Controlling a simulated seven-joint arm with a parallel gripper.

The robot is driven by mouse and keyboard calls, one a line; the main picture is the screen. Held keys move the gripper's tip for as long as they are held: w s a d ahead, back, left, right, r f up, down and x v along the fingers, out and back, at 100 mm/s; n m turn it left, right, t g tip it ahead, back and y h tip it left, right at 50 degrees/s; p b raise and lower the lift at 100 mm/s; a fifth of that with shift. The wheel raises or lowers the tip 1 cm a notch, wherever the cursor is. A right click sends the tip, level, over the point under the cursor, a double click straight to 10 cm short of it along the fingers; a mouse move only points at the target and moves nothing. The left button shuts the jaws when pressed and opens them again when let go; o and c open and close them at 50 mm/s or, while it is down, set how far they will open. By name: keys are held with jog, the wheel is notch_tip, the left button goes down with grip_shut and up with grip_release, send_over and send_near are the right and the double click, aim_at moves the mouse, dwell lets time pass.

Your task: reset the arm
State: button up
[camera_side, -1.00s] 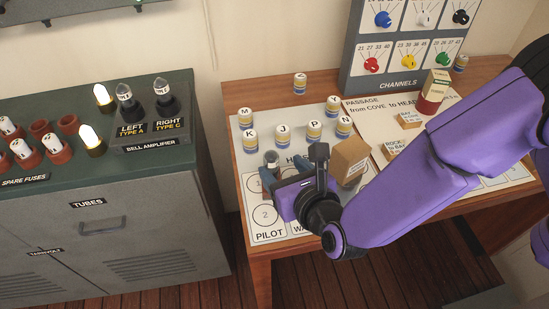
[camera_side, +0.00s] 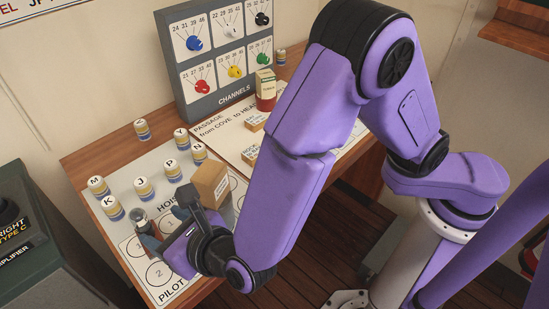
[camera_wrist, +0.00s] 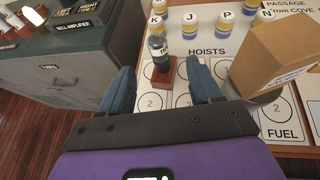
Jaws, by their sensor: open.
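My gripper (camera_side: 160,232) is low over the white board at the front left of the desk. In the wrist view its two blue fingers (camera_wrist: 162,84) are spread, with clear gaps to a small glass tube (camera_wrist: 157,47) on a red-brown base (camera_wrist: 163,74). The tube stands upright between or just beyond the fingertips, not gripped.
A cardboard box (camera_side: 211,184) stands close to the right of my gripper; it also fills the right of the wrist view (camera_wrist: 278,52). Several lettered cans, such as J (camera_side: 144,188), stand behind. The channels panel (camera_side: 219,97) is at the back. A grey-green cabinet (camera_wrist: 62,72) is left.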

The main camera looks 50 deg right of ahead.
jog(key=s+d+r+m+g, duration=0.2)
jog(key=s+d+m+g, duration=0.2)
jog(key=d+m, duration=0.4)
jog(key=s+d+r+m+g+h, duration=0.1)
jog(key=s+d+m+g, duration=0.3)
jog(key=d, duration=1.3)
jog(key=s+d+r+m+g+h, duration=0.1)
jog(key=s+d+r+m+g, duration=0.2)
jog(key=s+d+m, duration=0.6)
jog(key=d+m+g, duration=0.1)
jog(key=d+m, duration=0.2)
jog(key=m, duration=0.1)
jog(key=shift+s+d+r+g, duration=0.15)
jog(key=shift+s+d+g, duration=0.1)
jog(key=shift+g, duration=0.15)
